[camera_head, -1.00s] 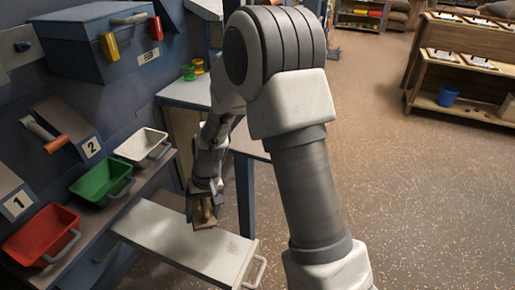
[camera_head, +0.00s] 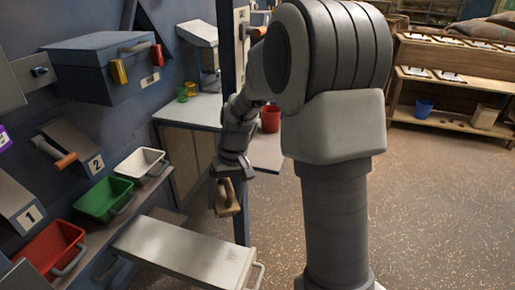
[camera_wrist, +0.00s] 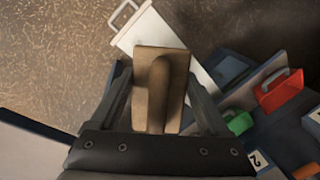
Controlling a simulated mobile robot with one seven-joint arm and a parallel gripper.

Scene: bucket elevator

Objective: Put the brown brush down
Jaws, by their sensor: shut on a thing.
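The brown brush (camera_head: 228,203) hangs in my gripper (camera_head: 224,188), held in the air beside the blue post and above the right part of the white drawer-like board (camera_head: 185,258). In the wrist view the brush (camera_wrist: 172,65) sits between the two fingers of my gripper (camera_wrist: 160,95), its handle running down the middle of a flat brown block. The fingers are shut on it. The white board (camera_wrist: 145,32) with its handle lies below and beyond the brush in the wrist view. The brush touches no surface that I can see.
Red (camera_head: 52,250), green (camera_head: 103,199) and white (camera_head: 141,166) bins stand on a shelf at left, below numbered chutes. A worktable (camera_head: 195,110) with green and yellow jars and a red bucket (camera_head: 270,119) stands behind. Open floor (camera_head: 440,200) lies at right.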

